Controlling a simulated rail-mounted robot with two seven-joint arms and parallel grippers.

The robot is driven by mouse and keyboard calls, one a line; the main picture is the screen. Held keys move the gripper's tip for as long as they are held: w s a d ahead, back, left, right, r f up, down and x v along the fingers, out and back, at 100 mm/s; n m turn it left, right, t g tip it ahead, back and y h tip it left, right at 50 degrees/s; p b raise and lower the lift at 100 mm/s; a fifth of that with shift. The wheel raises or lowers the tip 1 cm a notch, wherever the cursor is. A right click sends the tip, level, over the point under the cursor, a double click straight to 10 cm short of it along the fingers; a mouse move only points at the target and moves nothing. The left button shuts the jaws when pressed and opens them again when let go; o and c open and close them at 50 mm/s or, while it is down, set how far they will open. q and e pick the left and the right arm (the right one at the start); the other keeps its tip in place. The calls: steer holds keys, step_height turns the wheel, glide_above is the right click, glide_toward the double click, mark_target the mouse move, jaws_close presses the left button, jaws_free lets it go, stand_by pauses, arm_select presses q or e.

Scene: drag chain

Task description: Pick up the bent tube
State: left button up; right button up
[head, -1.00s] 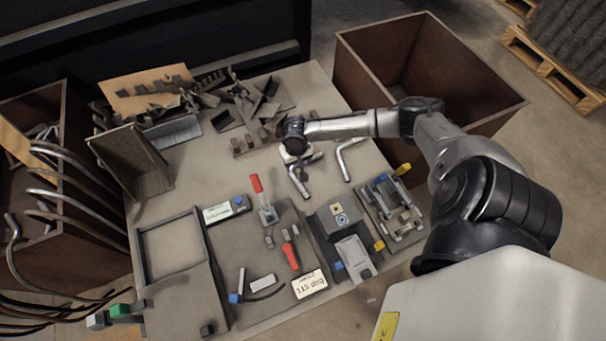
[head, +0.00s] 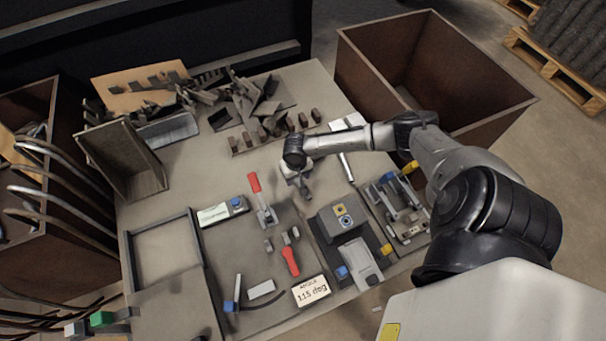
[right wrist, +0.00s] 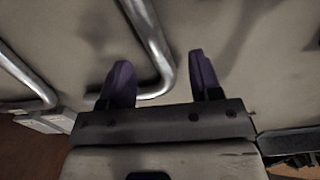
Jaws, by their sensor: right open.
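In the right wrist view a grey metal bent tube (right wrist: 162,62) runs down from the top edge, and its bend lies between my finger tips in the picture. Its short leg passes behind the left finger. My right gripper (right wrist: 163,78) is open with two purple fingers and holds nothing. In the head view the right gripper (head: 300,184) is low over the table and mostly hides this tube. A second bent tube (head: 346,168) lies to its right, partly covered by my arm. It also shows at left in the wrist view (right wrist: 22,76). My left gripper is not in view.
A red-handled clamp (head: 262,200) and a block fixture (head: 340,222) stand close in front of the gripper. Dark metal brackets (head: 255,105) are heaped behind it. A large brown bin (head: 440,85) stands right of the table (head: 205,160); curved tubes hang at left.

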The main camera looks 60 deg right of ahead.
step_height(320, 180, down, 3)
steer(key=shift+r+b, duration=0.2)
steer(key=shift+b, duration=0.45)
steer(key=shift+c, duration=0.5)
jaws_close()
